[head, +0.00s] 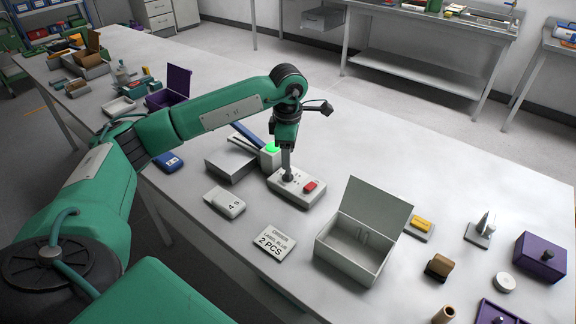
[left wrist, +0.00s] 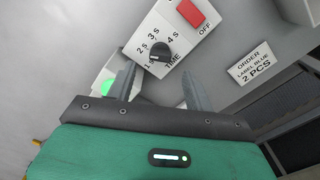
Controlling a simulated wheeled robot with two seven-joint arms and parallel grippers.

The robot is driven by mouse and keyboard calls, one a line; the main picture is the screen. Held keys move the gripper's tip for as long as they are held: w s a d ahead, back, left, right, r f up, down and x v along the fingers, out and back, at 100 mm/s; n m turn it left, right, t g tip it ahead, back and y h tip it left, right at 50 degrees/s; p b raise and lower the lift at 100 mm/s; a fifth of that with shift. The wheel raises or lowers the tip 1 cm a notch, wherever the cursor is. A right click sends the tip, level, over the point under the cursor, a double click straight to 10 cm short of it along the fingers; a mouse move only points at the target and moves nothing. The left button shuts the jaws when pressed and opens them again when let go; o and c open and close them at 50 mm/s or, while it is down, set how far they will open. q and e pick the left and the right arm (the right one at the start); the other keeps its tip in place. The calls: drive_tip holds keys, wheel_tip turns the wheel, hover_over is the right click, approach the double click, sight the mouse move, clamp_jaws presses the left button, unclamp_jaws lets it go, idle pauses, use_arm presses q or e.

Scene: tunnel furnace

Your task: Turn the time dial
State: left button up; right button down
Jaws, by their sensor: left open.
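The time dial (left wrist: 159,50) is a dark round knob on a pale control box (head: 307,199). In the left wrist view, marks from 1 s to 4 s run around it, with the word TIME beside it. A small light mark on the knob seems to lie toward the 1 s side. My left gripper (head: 287,172) points down over the dial's end of the box and hides much of the dial in the head view. In the left wrist view its two fingers (left wrist: 157,70) are apart, with the dial between and just beyond their tips. Contact cannot be told.
A red OFF switch (head: 310,186) sits beside the dial. A green light (head: 271,148) glows behind the box. An open white box (head: 342,262) stands at right.

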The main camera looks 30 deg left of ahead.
use_arm(q)
wheel_tip(320, 180, up, 8)
drive_tip(key=shift+r+b, duration=0.2)
drive_tip(key=shift+b, duration=0.2)
use_arm(e)
drive_tip(key=shift+w, duration=1)
drive_tip(key=shift+s, duration=0.2)
